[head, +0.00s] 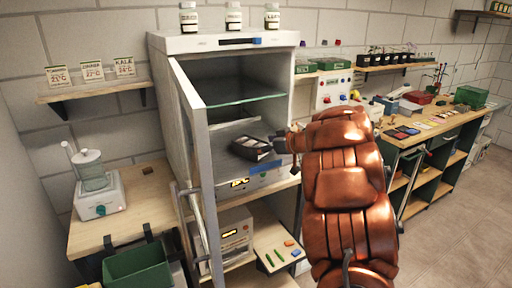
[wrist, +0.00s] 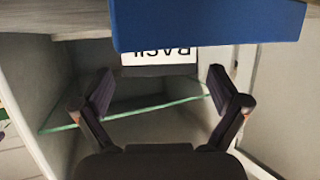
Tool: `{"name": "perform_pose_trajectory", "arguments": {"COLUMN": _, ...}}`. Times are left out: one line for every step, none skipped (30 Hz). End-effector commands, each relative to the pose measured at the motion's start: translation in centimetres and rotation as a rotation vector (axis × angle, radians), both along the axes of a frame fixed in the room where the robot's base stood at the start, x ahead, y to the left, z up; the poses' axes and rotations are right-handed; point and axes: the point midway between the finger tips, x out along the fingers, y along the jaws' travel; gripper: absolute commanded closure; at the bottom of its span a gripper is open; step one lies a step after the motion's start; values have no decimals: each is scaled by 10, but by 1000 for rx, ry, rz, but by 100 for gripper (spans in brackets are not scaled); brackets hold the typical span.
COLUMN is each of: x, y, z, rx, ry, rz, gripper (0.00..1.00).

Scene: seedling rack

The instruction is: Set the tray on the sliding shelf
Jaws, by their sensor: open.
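My gripper (head: 250,148) is inside the open cabinet, below its glass shelf. In the wrist view its two dark fingers (wrist: 161,82) are spread apart with nothing between them. A flat blue bar (head: 268,168) lies just below the gripper at the cabinet's front; it also crosses the top of the wrist view (wrist: 210,22), close to the fingertips. A white label reading BASIL upside down (wrist: 160,58) is partly hidden behind the bar. I cannot tell whether the bar belongs to the tray or the sliding shelf. The rest of the tray is not clearly seen.
The glass shelf (head: 240,99) spans the cabinet above my gripper. Several bottles stand on the cabinet top (head: 215,43). A bench (head: 130,215) is at the left and another workbench (head: 408,138) at the right.

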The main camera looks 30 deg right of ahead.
Motion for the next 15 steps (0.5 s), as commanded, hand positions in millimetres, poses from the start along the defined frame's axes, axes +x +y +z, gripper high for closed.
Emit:
{"name": "perform_pose_trajectory", "arguments": {"x": -10, "y": -5, "z": 3, "rx": -3, "ry": -2, "rz": -4, "gripper": 2}}
{"name": "perform_pose_trajectory", "arguments": {"x": -15, "y": -6, "z": 5, "rx": -4, "ry": -2, "rz": -5, "gripper": 2}}
{"name": "perform_pose_trajectory", "arguments": {"x": -23, "y": -9, "z": 9, "rx": -6, "ry": -3, "rz": -6, "gripper": 2}}
{"name": "perform_pose_trajectory", "arguments": {"x": -28, "y": -11, "z": 11, "rx": -7, "ry": -3, "rz": -6, "gripper": 2}}
{"name": "perform_pose_trajectory", "arguments": {"x": -33, "y": -12, "z": 12, "rx": -6, "ry": -2, "rz": -6, "gripper": 2}}
{"name": "perform_pose_trajectory", "arguments": {"x": -40, "y": -14, "z": 15, "rx": -5, "ry": -3, "rz": -6, "gripper": 2}}
{"name": "perform_pose_trajectory", "arguments": {"x": -44, "y": -15, "z": 17, "rx": -4, "ry": -2, "rz": -4, "gripper": 2}}
{"name": "perform_pose_trajectory", "arguments": {"x": -48, "y": -17, "z": 18, "rx": -3, "ry": -3, "rz": -4, "gripper": 2}}
{"name": "perform_pose_trajectory", "arguments": {"x": -54, "y": -18, "z": 20, "rx": -2, "ry": -2, "rz": -4, "gripper": 2}}
{"name": "perform_pose_trajectory", "arguments": {"x": -57, "y": -19, "z": 21, "rx": -3, "ry": -1, "rz": -4, "gripper": 2}}
{"name": "perform_pose_trajectory", "arguments": {"x": -61, "y": -21, "z": 23, "rx": -3, "ry": -1, "rz": -4, "gripper": 2}}
{"name": "perform_pose_trajectory", "arguments": {"x": -65, "y": -22, "z": 24, "rx": -4, "ry": -1, "rz": -5, "gripper": 2}}
{"name": "perform_pose_trajectory", "arguments": {"x": -67, "y": -22, "z": 26, "rx": -3, "ry": -1, "rz": -4, "gripper": 2}}
{"name": "perform_pose_trajectory", "arguments": {"x": -69, "y": -23, "z": 27, "rx": -3, "ry": -1, "rz": -4, "gripper": 2}}
{"name": "perform_pose_trajectory", "arguments": {"x": -72, "y": -23, "z": 28, "rx": -3, "ry": -2, "rz": -3, "gripper": 2}}
